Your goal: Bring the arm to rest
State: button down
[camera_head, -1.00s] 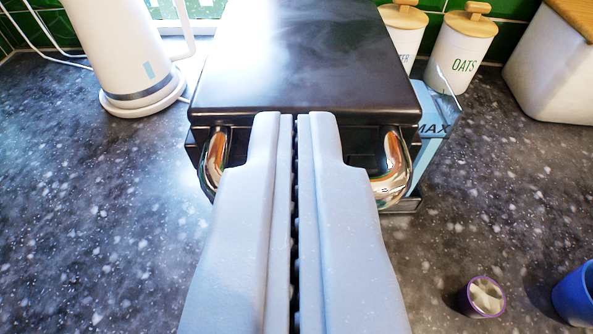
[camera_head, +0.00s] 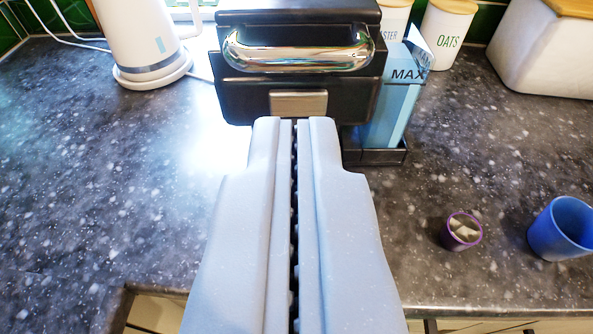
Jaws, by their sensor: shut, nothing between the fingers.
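My gripper (camera_head: 294,122) points forward over the dark speckled worktop (camera_head: 130,190). Its two pale grey fingers are shut together with nothing between them. In the picture its tips lie just below the front of a black machine (camera_head: 235,95) with a chrome handle bar (camera_head: 298,52). I cannot tell how far apart the tips and the machine are. The fingers hide part of the worktop.
A blue water tank marked MAX (camera_head: 392,112) is at the machine's right side. A white kettle (camera_head: 142,45) stands back left. A purple-rimmed pot (camera_head: 450,242) and a blue cup (camera_head: 562,230) stand at right. An oats canister (camera_head: 447,35) is behind.

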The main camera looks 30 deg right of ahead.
jog(key=shift+s+a+f, duration=0.35)
jog(key=shift+s, duration=0.15)
jog(key=shift+r, duration=0.1)
jog(key=d+r+n+t+y+p, duration=0.1)
jog(key=d+r+n+y+p, duration=0.1)
jog(key=d+r, duration=0.4)
jog(key=w+d+r+n+t+y+p, duration=0.1)
jog(key=d+r+n+y, duration=0.3)
jog(key=r, duration=1.1)
jog(key=shift+d+r+y+p, duration=0.4)
jog(key=shift+d+y+p, duration=0.35)
jog(key=shift+d+y, duration=0.25)
jog(key=shift+w, duration=0.15)
